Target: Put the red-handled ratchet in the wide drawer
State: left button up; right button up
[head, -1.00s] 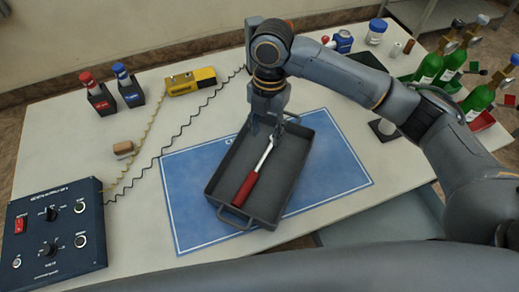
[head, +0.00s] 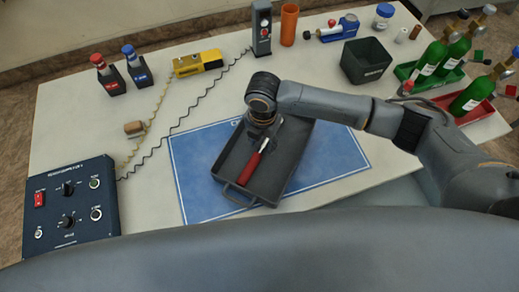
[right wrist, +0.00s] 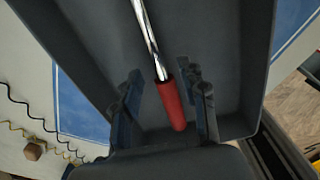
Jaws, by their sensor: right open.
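The red-handled ratchet (head: 248,168) lies in a grey tray (head: 285,188) on a blue mat. Its silver shaft points away from me, and my wrist partly hides its far end in the head view. My right gripper (right wrist: 162,82) is open in the right wrist view, with one finger on each side of the ratchet (right wrist: 170,103) near where handle meets shaft. I see no finger touching it. In the head view my right wrist covers the fingers. A pale grey surface (head: 375,205), perhaps the open wide drawer, shows below the table's front edge. My left gripper is out of view.
The tray's raised walls surround the ratchet. A control box (head: 72,205) stands at the left, with cables running back. A dark bin (head: 367,62) and green bottles (head: 432,58) stand at the back right. The blue mat (head: 195,170) is bare left of the tray.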

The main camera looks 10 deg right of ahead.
aim_at(262, 149)
jog(key=shift+f, duration=1.15)
grip_shut()
